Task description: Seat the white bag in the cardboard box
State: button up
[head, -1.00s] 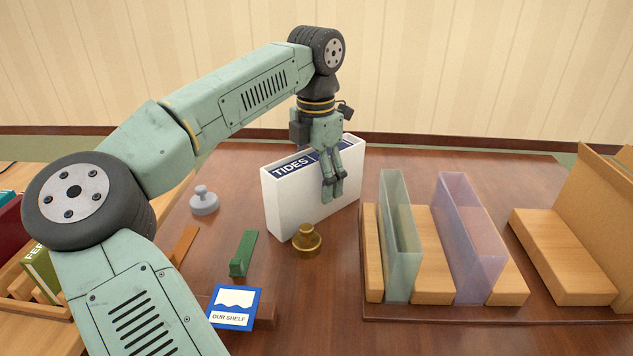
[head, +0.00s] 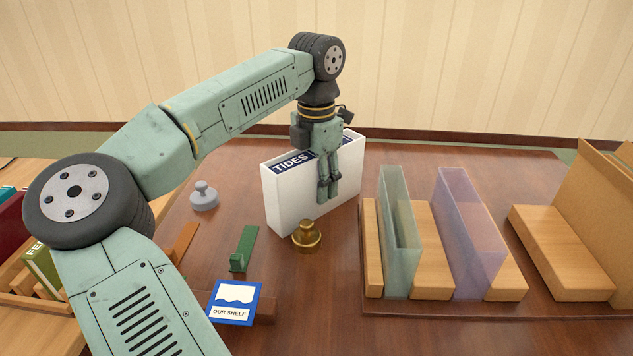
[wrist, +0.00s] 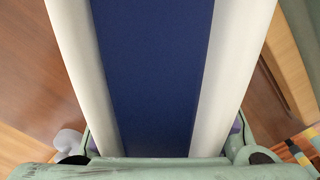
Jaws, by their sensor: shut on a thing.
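I see no white bag as such. A tall white case (head: 293,203) with a blue top strip reading "TIDES" stands upright on the table, mid-picture in the head view. My gripper (head: 328,190) points down over its right part and is shut on it, with a finger showing against its front face. The far finger is hidden behind the case. In the wrist view, the case's blue strip (wrist: 150,75) and white edges fill the middle, between my fingers. A brown cardboard-like structure (head: 604,215) stands at the far right, partly cut off by the picture edge.
A rack with wooden blocks (head: 433,255) and clear green (head: 393,225) and purple (head: 465,230) dividers stands right of the case. A brass weight (head: 307,236) sits close in front. A grey knob (head: 204,196), a green block (head: 243,248) and an "OUR SHELF" card (head: 235,302) lie left.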

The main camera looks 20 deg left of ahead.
jog(key=c, duration=0.4)
jog(key=shift+o, duration=0.2)
jog(key=shift+r, duration=0.15)
notch_tip(320, 180, up, 9)
jog(key=shift+r+b, duration=0.1)
jog(key=shift+b, duration=0.55)
jog(key=shift+r, duration=0.35)
